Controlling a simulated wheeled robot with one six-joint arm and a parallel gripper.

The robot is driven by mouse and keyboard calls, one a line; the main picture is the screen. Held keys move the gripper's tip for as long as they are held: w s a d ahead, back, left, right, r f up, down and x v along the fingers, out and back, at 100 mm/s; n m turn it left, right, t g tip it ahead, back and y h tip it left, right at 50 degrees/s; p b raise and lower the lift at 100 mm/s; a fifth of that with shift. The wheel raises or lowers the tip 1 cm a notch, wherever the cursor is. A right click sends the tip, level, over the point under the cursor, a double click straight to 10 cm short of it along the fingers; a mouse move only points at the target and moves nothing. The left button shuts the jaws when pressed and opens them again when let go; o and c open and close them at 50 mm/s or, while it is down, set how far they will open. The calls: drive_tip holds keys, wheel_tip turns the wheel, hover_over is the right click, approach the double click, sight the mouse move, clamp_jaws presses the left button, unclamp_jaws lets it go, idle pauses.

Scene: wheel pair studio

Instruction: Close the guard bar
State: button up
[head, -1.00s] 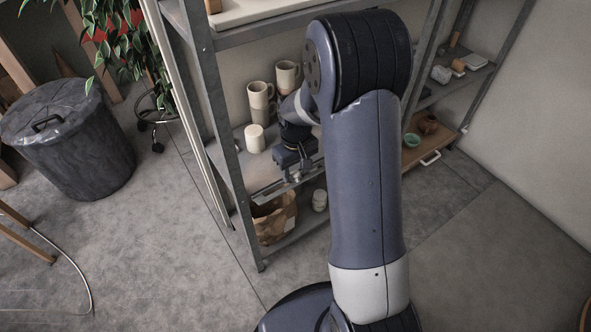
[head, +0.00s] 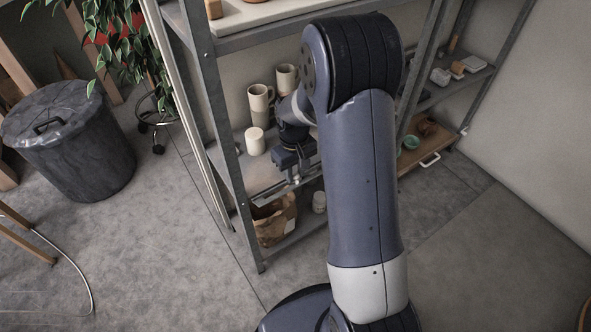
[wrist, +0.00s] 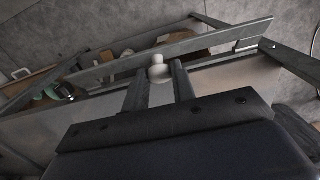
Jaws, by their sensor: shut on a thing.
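The guard bar (wrist: 225,38) is a long grey metal bar crossing the wrist view on a slant, along the open front of a shelf. A pale, rounded knob (wrist: 157,72) shows against it, between the two fingers of my gripper (wrist: 160,84). The fingers are closed in on this knob; the exact contact is partly hidden by the fingers. In the head view my gripper (head: 292,178) points down at the front edge of the middle shelf, and my arm hides the right part of the bar.
Pale mugs (head: 259,103) and a white cup (head: 254,141) stand on the middle shelf near my gripper. A paper bag (head: 273,222) and a white jar (head: 319,202) stand below. A grey upright (head: 222,130) is left of my gripper. Floor in front is clear.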

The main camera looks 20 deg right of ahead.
drive_tip(key=p, duration=0.1)
drive_tip(key=w+g+p, duration=0.1)
drive_tip(key=p, duration=0.1)
drive_tip(key=shift+a+r+g, duration=0.15)
drive_tip(key=shift+r+g, duration=0.15)
drive_tip(key=shift+r, duration=0.1)
drive_tip(key=shift+w+a+f+g+h+p, duration=0.15)
drive_tip(key=shift+w+g+h+p, duration=0.3)
drive_tip(key=shift+g+p, duration=0.5)
drive_tip(key=shift+w+a+f+g+h+p, duration=0.1)
drive_tip(key=shift+w+f+g+h+p, duration=0.15)
drive_tip(key=shift+g+p, duration=0.2)
drive_tip(key=shift+w+a+g+h+p, duration=0.1)
drive_tip(key=shift+w+g+p, duration=0.25)
drive_tip(key=shift+g, duration=0.15)
drive_tip(key=shift+w+a+f+g+h, duration=0.1)
drive_tip(key=shift+w+f+g+h, duration=0.15)
drive_tip(key=shift+g, duration=0.35)
drive_tip(key=shift+w+a+f+g+h, duration=0.15)
drive_tip(key=shift+w+g, duration=0.15)
drive_tip(key=shift+g, duration=0.3)
drive_tip(key=shift+r, duration=0.1)
drive_tip(key=o, duration=1)
drive_tip(key=shift+d, duration=0.1)
drive_tip(key=shift+c, duration=0.2)
drive_tip(key=shift+w, duration=0.1)
drive_tip(key=shift+p+v, duration=0.3)
drive_tip(key=shift+v, duration=3.4)
